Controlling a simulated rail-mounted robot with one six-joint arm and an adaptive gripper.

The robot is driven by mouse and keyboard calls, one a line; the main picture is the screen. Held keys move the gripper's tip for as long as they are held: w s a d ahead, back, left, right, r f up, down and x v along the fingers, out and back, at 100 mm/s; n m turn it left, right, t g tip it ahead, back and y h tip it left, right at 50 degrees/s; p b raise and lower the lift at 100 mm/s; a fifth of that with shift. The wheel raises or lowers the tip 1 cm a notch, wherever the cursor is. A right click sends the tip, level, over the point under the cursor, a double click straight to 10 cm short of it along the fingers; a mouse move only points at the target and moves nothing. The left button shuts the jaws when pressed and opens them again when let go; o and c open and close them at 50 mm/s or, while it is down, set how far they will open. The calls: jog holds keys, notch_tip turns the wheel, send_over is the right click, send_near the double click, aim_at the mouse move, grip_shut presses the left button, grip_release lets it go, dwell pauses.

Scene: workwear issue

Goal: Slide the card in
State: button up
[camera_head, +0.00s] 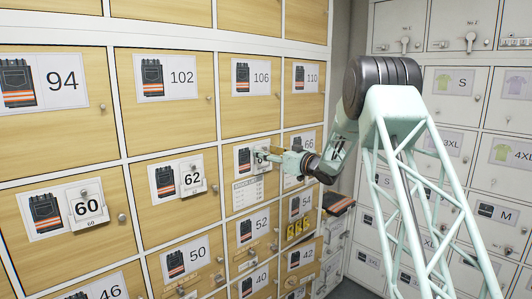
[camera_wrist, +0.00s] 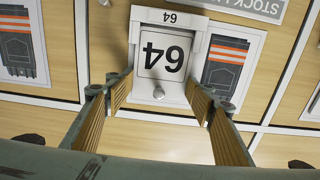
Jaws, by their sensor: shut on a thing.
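The white card with a black 64 (camera_wrist: 165,57) shows upside down in the wrist view, with a round knob (camera_wrist: 158,93) near its edge closest to me. It lies in line with a white holder labelled 64 (camera_wrist: 169,17) on a wooden locker door; whether it is fully seated I cannot tell. My gripper (camera_wrist: 157,95) has its two fingers on either side of the card's knob end, shut on the card. In the head view my gripper (camera_head: 276,158) reaches the door from the right and partly covers the card (camera_head: 262,155).
Neighbouring doors carry cards 62 (camera_head: 192,179) and 60 (camera_head: 88,207) in similar holders, with knobs. A trousers picture (camera_wrist: 231,64) is beside the holder. A stock list sheet (camera_head: 248,191) hangs below it. Grey lockers (camera_head: 458,90) stand at the right.

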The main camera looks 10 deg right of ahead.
jog(key=shift+f, duration=0.15)
dwell(0.5)
jog(key=o, duration=0.9)
jog(key=shift+s+d, duration=0.1)
jog(key=shift+s, duration=0.05)
jog(key=v, duration=1.1)
jog(key=shift+s+d, duration=0.2)
jog(key=shift+s, duration=0.1)
